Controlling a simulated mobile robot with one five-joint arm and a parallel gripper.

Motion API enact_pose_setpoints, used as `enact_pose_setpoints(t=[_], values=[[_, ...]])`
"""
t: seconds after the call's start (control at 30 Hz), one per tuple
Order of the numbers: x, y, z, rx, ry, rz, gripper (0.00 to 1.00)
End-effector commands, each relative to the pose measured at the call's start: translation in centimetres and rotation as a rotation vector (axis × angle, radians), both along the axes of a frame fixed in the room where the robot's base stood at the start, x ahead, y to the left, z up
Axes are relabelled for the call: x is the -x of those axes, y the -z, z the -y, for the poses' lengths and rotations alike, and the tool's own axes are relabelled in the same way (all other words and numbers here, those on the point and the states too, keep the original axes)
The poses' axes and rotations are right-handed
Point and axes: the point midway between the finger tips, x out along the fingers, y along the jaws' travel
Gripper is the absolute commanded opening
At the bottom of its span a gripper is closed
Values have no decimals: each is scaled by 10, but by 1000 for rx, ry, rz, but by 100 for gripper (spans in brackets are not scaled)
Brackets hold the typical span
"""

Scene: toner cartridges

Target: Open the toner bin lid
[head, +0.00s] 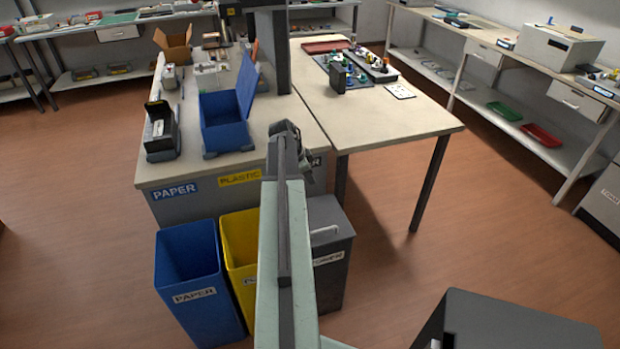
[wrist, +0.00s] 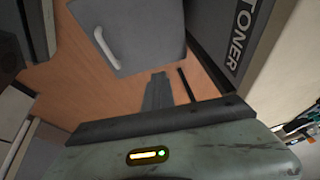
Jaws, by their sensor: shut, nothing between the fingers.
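The toner bin is the dark grey bin (head: 335,285) to the right of the yellow bin, its front label partly covered by my arm. Its grey lid (head: 335,212) lies shut on top, with a pale handle (head: 325,231) near the front. The wrist view shows the lid (wrist: 150,25) at the top, with the white bar handle (wrist: 106,48) on its left part. My gripper (wrist: 168,75) is shut and empty, apart from the lid and handle. In the head view my gripper (head: 306,165) is near the counter's front edge, behind the bin; its fingertips are hard to make out.
A blue paper bin (head: 200,310) and a yellow bin (head: 238,240) stand open left of the toner bin. Behind them is a counter (head: 240,165) with a blue box (head: 224,125). A TONER sign (wrist: 240,40) is on its front. Floor (head: 390,240) is clear to the right.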

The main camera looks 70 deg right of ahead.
Motion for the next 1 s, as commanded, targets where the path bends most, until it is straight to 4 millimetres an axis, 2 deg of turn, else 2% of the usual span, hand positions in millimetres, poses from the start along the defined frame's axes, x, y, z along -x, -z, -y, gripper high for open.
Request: enact_pose_setpoints(t=[0.7,0.8,0.83,1.0], values=[[-1,0,0,0,-1,0,1],[-1,0,0,0,-1,0,29],[-1,0,0,0,-1,0,34],[-1,0,0,0,-1,0,34]])
